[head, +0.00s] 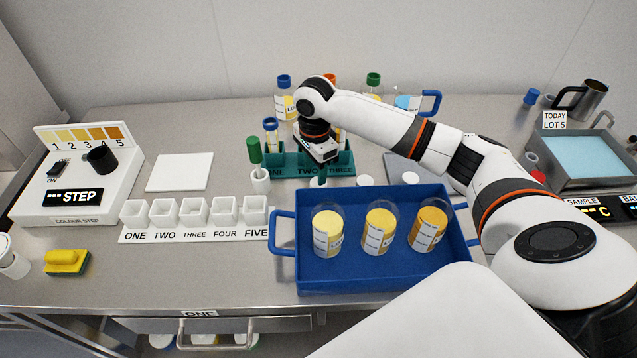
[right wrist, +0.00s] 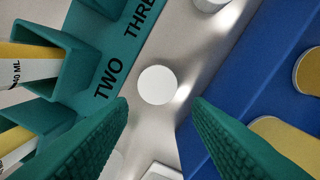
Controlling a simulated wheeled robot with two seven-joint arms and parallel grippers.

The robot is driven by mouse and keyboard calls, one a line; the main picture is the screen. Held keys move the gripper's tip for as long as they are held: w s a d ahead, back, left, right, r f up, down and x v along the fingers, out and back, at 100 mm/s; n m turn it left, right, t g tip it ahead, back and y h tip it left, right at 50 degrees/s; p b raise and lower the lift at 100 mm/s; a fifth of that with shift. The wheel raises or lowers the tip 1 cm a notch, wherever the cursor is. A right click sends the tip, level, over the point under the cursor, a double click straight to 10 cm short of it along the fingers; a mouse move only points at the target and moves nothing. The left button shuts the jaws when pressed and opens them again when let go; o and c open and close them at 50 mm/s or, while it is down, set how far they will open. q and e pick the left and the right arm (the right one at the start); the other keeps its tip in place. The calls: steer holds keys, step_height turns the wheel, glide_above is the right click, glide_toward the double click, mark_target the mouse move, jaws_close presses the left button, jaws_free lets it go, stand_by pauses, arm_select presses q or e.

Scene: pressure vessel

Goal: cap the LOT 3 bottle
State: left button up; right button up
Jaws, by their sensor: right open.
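Three uncapped glass bottles with yellow contents stand in the blue tray: a left one (head: 328,232), a middle one (head: 379,231) and a right one (head: 428,228). Their labels are turned or too small for me to tell which is LOT 3. Three white round caps lie on the bench behind the tray: a left cap (head: 316,183), a middle cap (head: 364,180) and a right cap (head: 410,178). My right gripper (head: 322,176) is open and empty, pointing down above the left cap. In the right wrist view this cap (right wrist: 157,85) shows between the open fingers (right wrist: 160,101). My left gripper is out of view.
The teal rack (head: 283,170) with tubes stands just behind the left cap, and the blue tray (head: 375,279) is close in front. A row of white cups (head: 195,235) is to the left. Tall capped bottles (head: 284,105) stand at the back.

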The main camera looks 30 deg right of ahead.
mark_target(316, 184)
steer(key=shift+w+d+f+p, duration=0.15)
steer(key=shift+f+p, duration=0.5)
steer(key=shift+f, duration=1.95)
steer(key=c, duration=0.7)
